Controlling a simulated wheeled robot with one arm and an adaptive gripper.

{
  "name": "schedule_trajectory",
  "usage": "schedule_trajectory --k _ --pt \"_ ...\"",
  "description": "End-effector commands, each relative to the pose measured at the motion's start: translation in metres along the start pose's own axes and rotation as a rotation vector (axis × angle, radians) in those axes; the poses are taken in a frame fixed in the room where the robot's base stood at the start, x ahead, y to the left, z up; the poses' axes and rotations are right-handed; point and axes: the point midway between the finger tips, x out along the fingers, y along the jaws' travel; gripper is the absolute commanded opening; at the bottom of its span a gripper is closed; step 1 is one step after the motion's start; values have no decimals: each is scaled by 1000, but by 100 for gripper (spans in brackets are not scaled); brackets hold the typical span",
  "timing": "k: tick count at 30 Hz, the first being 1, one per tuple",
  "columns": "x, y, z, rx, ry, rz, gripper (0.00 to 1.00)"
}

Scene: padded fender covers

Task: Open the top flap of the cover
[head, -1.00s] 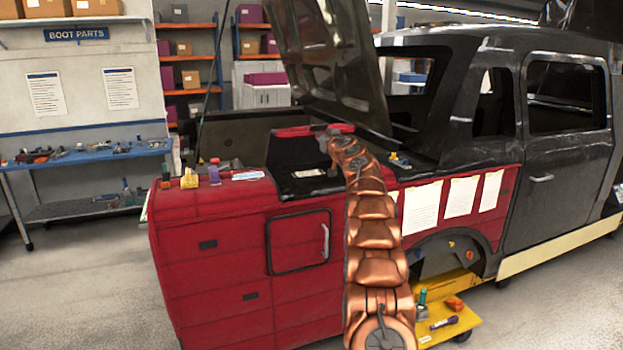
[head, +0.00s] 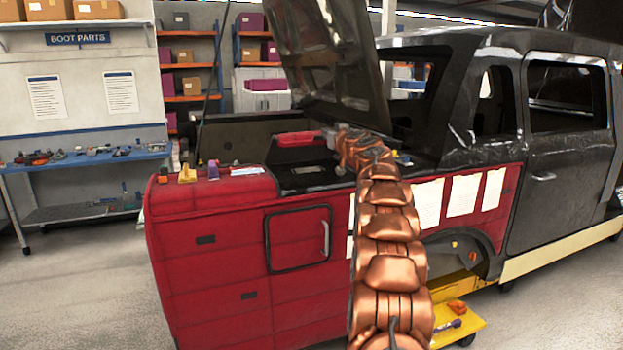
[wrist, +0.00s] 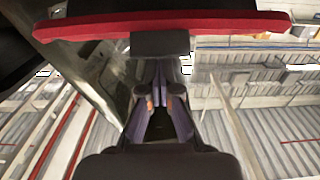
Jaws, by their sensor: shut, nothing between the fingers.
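The red padded cover (head: 200,285) drapes over the rear side of the dark truck. Its top flap (head: 298,138) appears raised at the back of a dark opening (head: 285,178), with a red edge on top and a dark face toward me. My gripper (head: 332,134) is at the flap's right end, small and partly hidden by my arm. In the wrist view a red-edged dark panel, seemingly the flap (wrist: 160,22), crosses the top close to the camera. My gripper (wrist: 160,72) shows its purple fingers shut and empty there. I cannot tell whether it touches the flap.
A raised dark panel (head: 335,70) stands just behind the gripper. Small tools, one yellow (head: 187,173), sit on the cover's left top. White sheets (head: 465,195) hang on its right side. A workbench (head: 85,158) is at the left, with clear floor before it.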

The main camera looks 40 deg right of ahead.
Motion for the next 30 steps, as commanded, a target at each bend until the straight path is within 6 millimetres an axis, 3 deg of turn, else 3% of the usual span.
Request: schedule_trajectory --k 15,30 --pt "-32 1 4 4 -3 0 0" --pt "-36 0 2 2 -2 0 0"
